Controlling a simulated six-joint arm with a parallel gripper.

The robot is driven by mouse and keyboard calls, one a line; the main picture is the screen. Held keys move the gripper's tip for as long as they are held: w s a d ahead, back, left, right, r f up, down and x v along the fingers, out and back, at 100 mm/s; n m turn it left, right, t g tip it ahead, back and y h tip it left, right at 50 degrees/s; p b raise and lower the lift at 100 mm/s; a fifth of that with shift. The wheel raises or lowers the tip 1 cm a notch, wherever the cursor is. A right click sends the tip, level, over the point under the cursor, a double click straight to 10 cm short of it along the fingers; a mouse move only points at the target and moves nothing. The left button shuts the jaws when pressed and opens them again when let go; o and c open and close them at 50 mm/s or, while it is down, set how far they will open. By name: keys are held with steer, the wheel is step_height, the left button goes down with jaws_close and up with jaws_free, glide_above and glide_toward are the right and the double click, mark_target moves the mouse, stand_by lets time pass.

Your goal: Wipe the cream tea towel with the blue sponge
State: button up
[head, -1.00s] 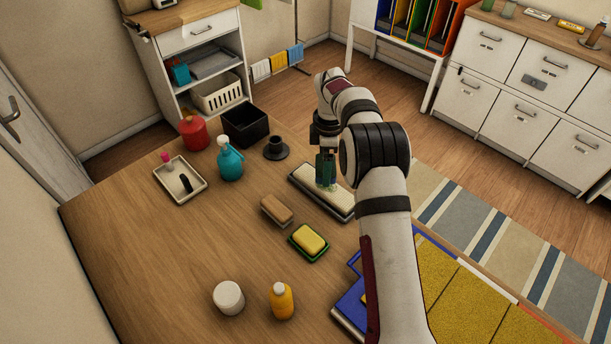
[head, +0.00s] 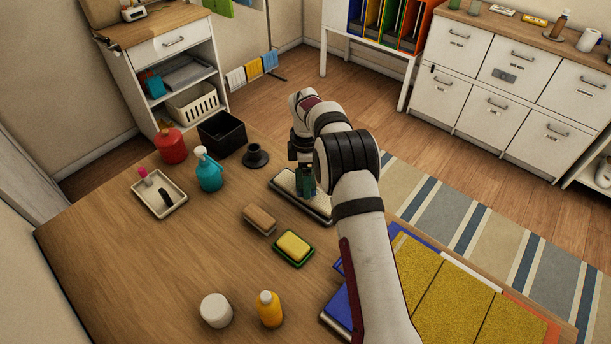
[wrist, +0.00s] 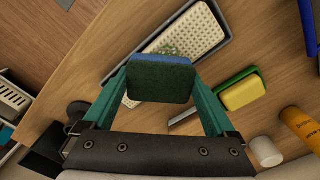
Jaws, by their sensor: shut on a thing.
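The blue sponge (wrist: 162,84), with a dark green scouring face, is held between the teal fingers of my gripper (wrist: 161,76). In the head view my gripper (head: 305,180) is low over a dark tray (head: 322,215) with a pale dotted surface (head: 287,182) in it. I cannot tell whether the sponge touches that surface. A cream towel (head: 236,78) hangs on a low rail beyond the table, beside a yellow and a blue one. My gripper is well away from the rail. My arm hides part of the tray in the head view.
A brown brush (head: 260,219) and a yellow sponge on a green dish (head: 293,247) lie near the tray. A teal spray bottle (head: 209,172), black bin (head: 222,134) and red container (head: 171,147) stand behind. The table's left part (head: 130,255) is mostly clear.

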steer(key=shift+f, duration=0.5)
steer(key=shift+f, duration=0.3)
stand_by(0.9)
steer(key=shift+s, duration=0.65)
steer(key=shift+w+d, duration=0.1)
steer(key=shift+w, duration=1.35)
steer(key=shift+s+r, duration=0.1)
steer(key=shift+s, duration=1.4)
steer(key=shift+w, duration=1.5)
steer(key=shift+r, duration=1.45)
